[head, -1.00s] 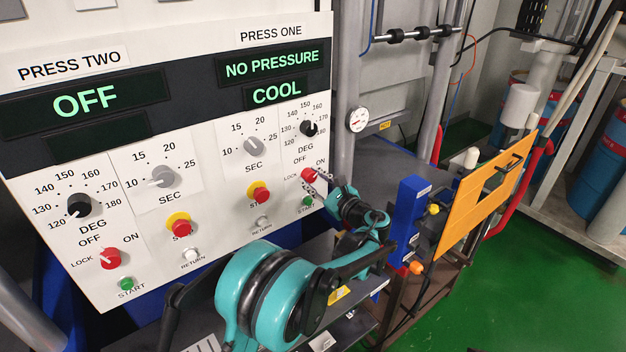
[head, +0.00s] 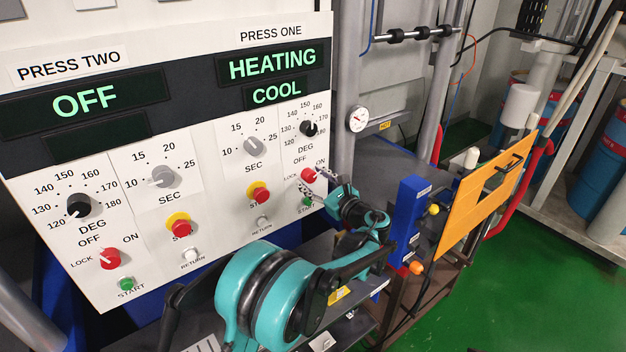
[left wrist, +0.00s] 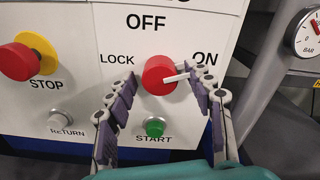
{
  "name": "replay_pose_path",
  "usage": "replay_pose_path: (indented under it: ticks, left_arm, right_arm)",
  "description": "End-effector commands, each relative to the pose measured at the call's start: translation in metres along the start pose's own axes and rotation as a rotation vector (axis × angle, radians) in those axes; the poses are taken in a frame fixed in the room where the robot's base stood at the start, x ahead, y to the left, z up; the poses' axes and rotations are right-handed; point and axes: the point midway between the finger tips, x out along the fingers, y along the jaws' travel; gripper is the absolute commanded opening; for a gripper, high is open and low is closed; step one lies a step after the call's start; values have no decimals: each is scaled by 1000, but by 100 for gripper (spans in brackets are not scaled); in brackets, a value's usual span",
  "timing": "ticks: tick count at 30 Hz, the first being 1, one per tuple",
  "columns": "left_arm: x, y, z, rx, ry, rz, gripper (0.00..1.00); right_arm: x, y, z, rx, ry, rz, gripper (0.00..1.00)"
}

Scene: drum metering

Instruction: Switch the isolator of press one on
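The isolator of press one is a red knob (head: 308,175) low on the right panel in the head view. It also shows in the left wrist view (left wrist: 156,74), where its white pointer points right and slightly up, toward the ON label (left wrist: 205,58). My left gripper (head: 319,184) is at the knob. In the left wrist view its fingers (left wrist: 164,82) are spread on either side of the knob. The left finger is apart from it; the right finger is at the pointer's tip, and I cannot tell whether they touch. The press one display (head: 273,62) reads HEATING, with COOL below. My right gripper is not in view.
A green START button (left wrist: 155,127) sits just below the knob. A red STOP button (left wrist: 19,62) and a white RETURN button (left wrist: 61,121) are to the left. A pressure gauge (head: 358,119) stands to the right. Press two's display (head: 84,101) reads OFF.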

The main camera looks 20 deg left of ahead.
Motion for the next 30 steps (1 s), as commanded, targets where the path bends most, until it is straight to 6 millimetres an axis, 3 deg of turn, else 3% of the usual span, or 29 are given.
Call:
replay_pose_path:
  ticks: [11,24,30]
  left_arm:
    - [-10,-1,0,0,-1,-2,53]
    - [-98,-1,0,0,0,-3,53]
    - [-118,0,0,0,0,-1,53]
  right_arm:
    - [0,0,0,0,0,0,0]
    - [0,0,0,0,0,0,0]
    - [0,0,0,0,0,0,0]
